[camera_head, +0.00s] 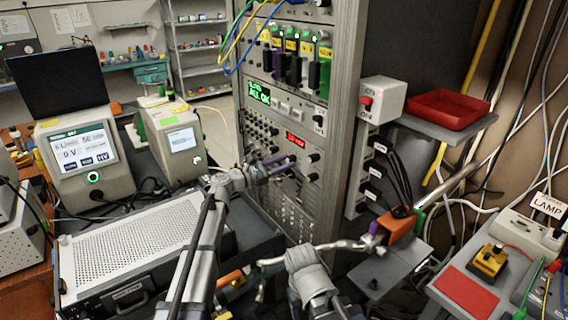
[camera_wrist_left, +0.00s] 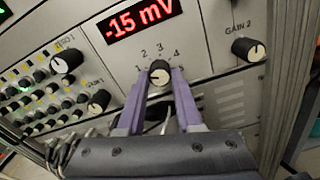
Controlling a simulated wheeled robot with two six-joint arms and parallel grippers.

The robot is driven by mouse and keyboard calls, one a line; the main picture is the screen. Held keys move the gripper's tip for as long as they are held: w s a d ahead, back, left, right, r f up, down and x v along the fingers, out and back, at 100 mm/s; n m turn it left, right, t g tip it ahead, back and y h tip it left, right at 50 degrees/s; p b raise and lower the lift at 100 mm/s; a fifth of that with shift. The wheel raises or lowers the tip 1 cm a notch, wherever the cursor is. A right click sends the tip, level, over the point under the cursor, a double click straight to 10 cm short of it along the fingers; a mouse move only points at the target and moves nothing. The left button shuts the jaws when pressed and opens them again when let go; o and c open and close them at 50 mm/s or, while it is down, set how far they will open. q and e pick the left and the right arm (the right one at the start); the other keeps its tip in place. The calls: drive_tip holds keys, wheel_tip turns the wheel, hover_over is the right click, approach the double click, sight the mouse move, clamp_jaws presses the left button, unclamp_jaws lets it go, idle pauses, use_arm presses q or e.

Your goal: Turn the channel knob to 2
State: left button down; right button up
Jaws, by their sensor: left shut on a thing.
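The channel knob (camera_wrist_left: 160,72) is black with a pale face, with the numbers 1 to 5 in an arc above it. In the left wrist view it sits on a grey panel below a red -15 mV display (camera_wrist_left: 141,17). My left gripper (camera_wrist_left: 160,82) has its two purple fingers on either side of the knob and is shut on it. In the head view my left gripper (camera_head: 280,166) reaches the rack panel; its fingers largely hide the knob there. I cannot read the knob's pointer clearly. My right gripper (camera_head: 375,236) is at the lower right, away from the knob, its jaw state unclear.
Knob GAIN 1 (camera_wrist_left: 97,101) and knob GAIN 2 (camera_wrist_left: 248,49) flank the channel knob. Small knobs and jacks crowd the panel's left side. A red tray (camera_head: 448,109) and a switch box (camera_head: 383,98) stand right of the rack. A perforated grey case (camera_head: 140,250) lies at left.

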use_arm(q)
drive_tip(key=shift+m, duration=4)
drive_tip(key=c, duration=0.6)
unclamp_jaws()
drive_tip(key=shift+v, duration=3.9)
